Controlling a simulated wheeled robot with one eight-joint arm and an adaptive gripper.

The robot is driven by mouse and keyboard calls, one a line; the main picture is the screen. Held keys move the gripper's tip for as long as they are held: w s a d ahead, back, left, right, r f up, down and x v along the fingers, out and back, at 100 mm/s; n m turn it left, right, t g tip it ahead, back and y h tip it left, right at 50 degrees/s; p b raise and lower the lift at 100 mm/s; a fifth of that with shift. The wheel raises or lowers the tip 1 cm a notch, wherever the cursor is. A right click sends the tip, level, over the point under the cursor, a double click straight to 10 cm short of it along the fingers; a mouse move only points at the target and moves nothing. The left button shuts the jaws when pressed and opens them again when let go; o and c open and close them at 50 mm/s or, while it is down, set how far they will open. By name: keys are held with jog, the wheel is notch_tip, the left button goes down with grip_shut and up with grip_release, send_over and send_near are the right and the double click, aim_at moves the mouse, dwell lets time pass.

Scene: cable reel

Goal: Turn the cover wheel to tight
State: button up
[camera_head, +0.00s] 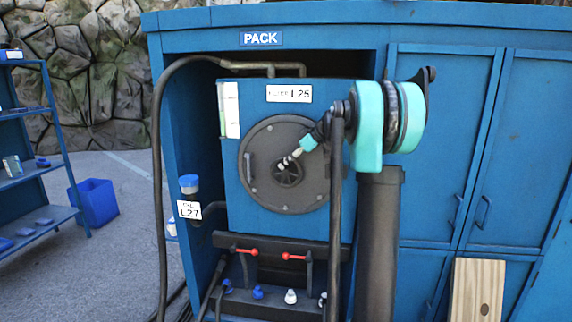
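The round dark grey cover (262,190) is on the front of the blue filter box labelled L25. The small dark cover wheel (289,178) sits at the cover's middle, with spokes inside a ring. My gripper (286,163) reaches in from the upper right, with its tip at the upper part of the wheel. The tip overlaps the wheel in this view; I cannot tell whether it touches. The fingers are too small to show whether they are open or shut. The gripper hides part of the wheel's upper edge.
A black hose (157,180) hangs left of the box. Red-handled valves (293,256) sit below it. A blue-capped filler labelled L27 (189,210) stands at the lower left. Closed blue cabinet doors (520,150) are at the right. A wooden board (477,290) leans there.

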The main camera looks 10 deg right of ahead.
jog(key=v, duration=1.1)
jog(key=shift+s+d, duration=0.1)
jog(key=shift+s, duration=0.05)
jog(key=s+a+f+m+h, duration=0.1)
jog(key=s+f+m+h, duration=0.3)
jog(key=s+f, duration=1.3)
jog(key=s+a+f+m+h, duration=0.2)
jog(key=s+f+m, duration=0.6)
jog(key=s+f, duration=0.9)
jog(key=s+h, duration=0.1)
jog(key=s, duration=0.2)
jog(key=shift+s+f+h, duration=0.25)
jog(key=shift+f+h, duration=0.15)
